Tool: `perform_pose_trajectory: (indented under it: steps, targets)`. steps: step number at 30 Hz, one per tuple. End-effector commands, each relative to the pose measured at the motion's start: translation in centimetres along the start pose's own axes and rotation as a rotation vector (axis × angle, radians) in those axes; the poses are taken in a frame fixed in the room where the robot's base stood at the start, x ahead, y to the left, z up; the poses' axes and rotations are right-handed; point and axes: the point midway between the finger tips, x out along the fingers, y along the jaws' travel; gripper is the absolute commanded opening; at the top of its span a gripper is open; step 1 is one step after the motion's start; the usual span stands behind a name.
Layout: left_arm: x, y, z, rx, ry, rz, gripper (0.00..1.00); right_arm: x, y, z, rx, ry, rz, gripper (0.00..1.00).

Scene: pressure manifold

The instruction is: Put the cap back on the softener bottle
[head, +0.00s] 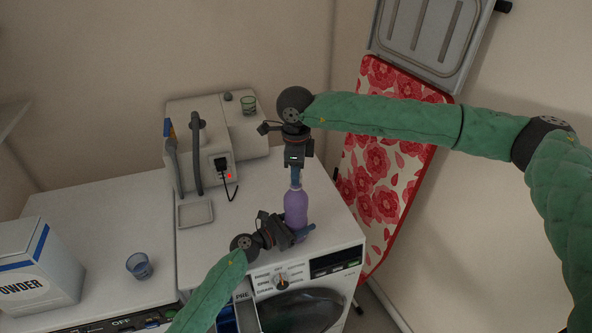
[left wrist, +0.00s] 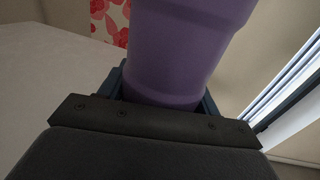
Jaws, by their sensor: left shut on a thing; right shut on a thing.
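The purple softener bottle (head: 296,207) stands upright near the front edge of the white washing machine. My left gripper (head: 299,232) is shut on its lower part; in the left wrist view the purple bottle (left wrist: 185,50) sits between the blue fingers. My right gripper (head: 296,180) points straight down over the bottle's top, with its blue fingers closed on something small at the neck. The cap is mostly hidden by these fingers, and I cannot tell whether it touches the bottle's neck.
A white and grey appliance (head: 215,140) with a hose and a red light stands behind. A floral ironing board (head: 385,160) leans at right. The machine top between is clear.

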Motion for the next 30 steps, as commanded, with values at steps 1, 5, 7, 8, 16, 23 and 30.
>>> perform_pose_trajectory:
  steps: [1, 5, 7, 8, 16, 23, 30]
  targets:
    - [0.0, 0.0, -0.1, 0.0, 0.001, 0.0, 0.22, 0.0, 0.0, 0.0, 0.0, 0.0, 0.0, 0.09]
    - [0.0, 0.0, -0.1, 0.0, 0.001, 0.0, 0.22, 0.0, 0.0, 0.0, 0.0, 0.0, 0.0, 0.09]
    - [0.0, 0.0, -0.1, 0.0, 0.001, 0.0, 0.22, 0.0, 0.0, 0.0, 0.0, 0.0, 0.0, 0.09]
    - [0.0, 0.0, -0.1, 0.0, 0.001, 0.0, 0.22, 0.0, 0.0, 0.0, 0.0, 0.0, 0.0, 0.09]
    - [0.0, 0.0, -0.1, 0.0, 0.001, 0.0, 0.22, 0.4, 0.0, 0.0, 0.0, 0.0, 0.0, 0.09]
    - [0.0, 0.0, -0.1, 0.0, 0.001, 0.0, 0.22, 0.8, 0.0, 0.0, 0.0, 0.0, 0.0, 0.09]
    - [0.0, 0.0, -0.1, 0.0, 0.001, 0.0, 0.0, 1.1, 0.0, 0.0, 0.0, 0.0, 0.0, 0.09]
